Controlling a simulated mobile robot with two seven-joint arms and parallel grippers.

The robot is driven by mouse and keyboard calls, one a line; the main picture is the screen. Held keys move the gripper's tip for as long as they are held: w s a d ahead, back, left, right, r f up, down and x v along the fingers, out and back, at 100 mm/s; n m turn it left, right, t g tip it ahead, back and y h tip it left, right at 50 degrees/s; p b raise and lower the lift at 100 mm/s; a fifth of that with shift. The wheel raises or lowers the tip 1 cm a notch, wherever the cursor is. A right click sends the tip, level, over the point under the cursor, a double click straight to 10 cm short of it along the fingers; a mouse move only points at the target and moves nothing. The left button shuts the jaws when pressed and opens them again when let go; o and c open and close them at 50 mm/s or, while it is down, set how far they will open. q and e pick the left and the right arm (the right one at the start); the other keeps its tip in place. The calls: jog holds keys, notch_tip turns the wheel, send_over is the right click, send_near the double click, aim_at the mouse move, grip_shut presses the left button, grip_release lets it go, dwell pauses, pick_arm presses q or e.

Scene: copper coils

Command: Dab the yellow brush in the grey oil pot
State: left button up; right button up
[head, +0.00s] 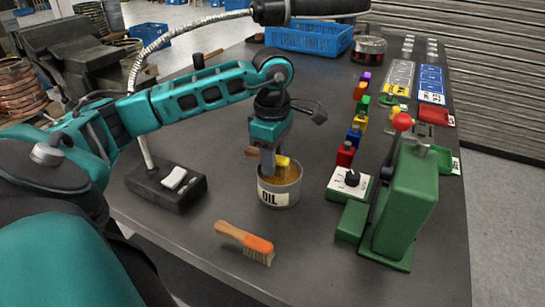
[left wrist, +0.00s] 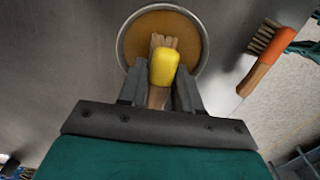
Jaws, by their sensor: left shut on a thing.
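The grey oil pot (head: 279,196), labelled OIL, stands on the dark table and holds amber oil; its round rim shows in the left wrist view (left wrist: 122,40). My left gripper (head: 267,165) is above the pot, shut on the wooden handle of the yellow brush (head: 283,161). In the left wrist view the left gripper's fingers (left wrist: 159,92) grip the handle, and the yellow brush head (left wrist: 164,66) with pale bristles lies over the pot's opening. I cannot tell whether the bristles touch the oil. My right gripper is not in view.
An orange brush (head: 246,242) lies in front of the pot. A black lamp base (head: 166,186) is on the left. A blue crate (head: 308,38) sits at the back.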

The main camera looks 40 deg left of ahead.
pick_arm(q)
jog(key=shift+r, duration=0.1)
jog(key=shift+r+p, duration=2.75)
jog(key=shift+r, duration=0.65)
